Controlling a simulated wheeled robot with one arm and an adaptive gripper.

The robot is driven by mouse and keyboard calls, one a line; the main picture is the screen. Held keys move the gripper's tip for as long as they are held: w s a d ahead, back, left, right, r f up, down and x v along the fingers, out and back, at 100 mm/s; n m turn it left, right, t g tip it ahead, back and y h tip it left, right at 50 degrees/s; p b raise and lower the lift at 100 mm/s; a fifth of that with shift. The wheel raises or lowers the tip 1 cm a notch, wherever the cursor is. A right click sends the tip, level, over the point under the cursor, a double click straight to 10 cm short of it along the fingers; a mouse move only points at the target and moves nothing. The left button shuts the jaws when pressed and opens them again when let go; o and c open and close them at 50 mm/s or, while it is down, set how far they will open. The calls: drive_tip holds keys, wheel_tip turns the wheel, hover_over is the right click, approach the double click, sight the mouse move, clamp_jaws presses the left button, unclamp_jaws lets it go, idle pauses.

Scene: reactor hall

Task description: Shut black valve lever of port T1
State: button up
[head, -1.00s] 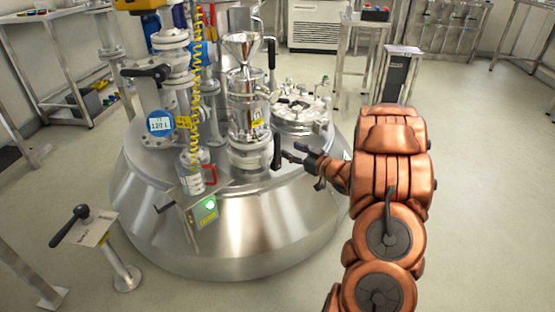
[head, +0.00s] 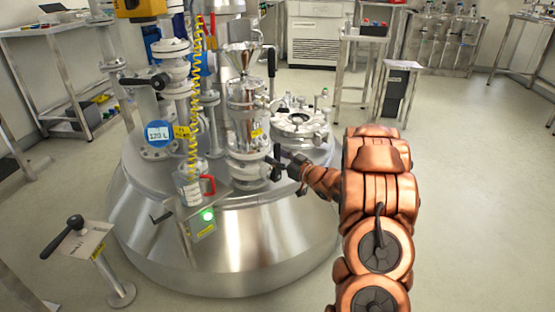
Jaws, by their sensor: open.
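A steel and glass column with a funnel (head: 240,55) stands on the domed reactor lid. A black valve lever (head: 277,152) stands out from the right side of the column's lower valve. Its yellow tag (head: 256,134) is too small to read, so I cannot confirm the name T1. My gripper (head: 282,163) is open at this lever, reaching in from the right. The dark fingers and the dark lever overlap in the head view, so I cannot tell whether they touch.
Left of the column are a valve with a black handle (head: 146,81), a yellow coiled hose (head: 196,100) and a red handle (head: 208,185). A round lid port (head: 300,120) lies just behind my gripper. A stand with a black lever (head: 75,225) is at front left. Floor at right is clear.

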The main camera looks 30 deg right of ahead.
drive_tip(key=shift+w, duration=0.1)
clamp_jaws()
idle(0.4)
